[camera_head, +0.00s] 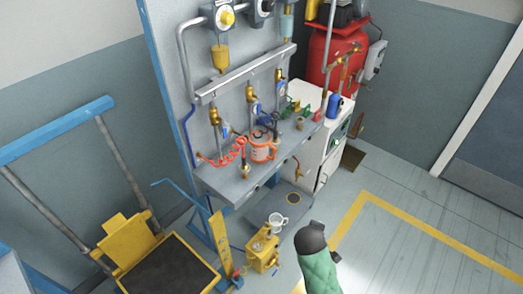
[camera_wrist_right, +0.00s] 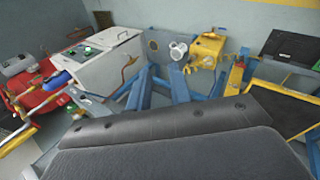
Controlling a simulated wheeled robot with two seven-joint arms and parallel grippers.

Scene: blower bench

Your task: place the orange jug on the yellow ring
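The yellow ring (camera_head: 293,198) is a thin circle on the dark low platform below the bench, to the right of a white mug (camera_head: 277,220). The ring is empty. The jug and the ring are well apart. Neither gripper's fingers show in the head view or in the right wrist view. I cannot make out the jug in the right wrist view.
A yellow box (camera_head: 262,252) stands beside the mug. A yellow trolley (camera_head: 130,242) is at left. A white cabinet (camera_head: 318,150) and a red tank (camera_head: 335,55) stand at right. A green padded cylinder (camera_head: 320,272) rises at the bottom. Open floor lies right.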

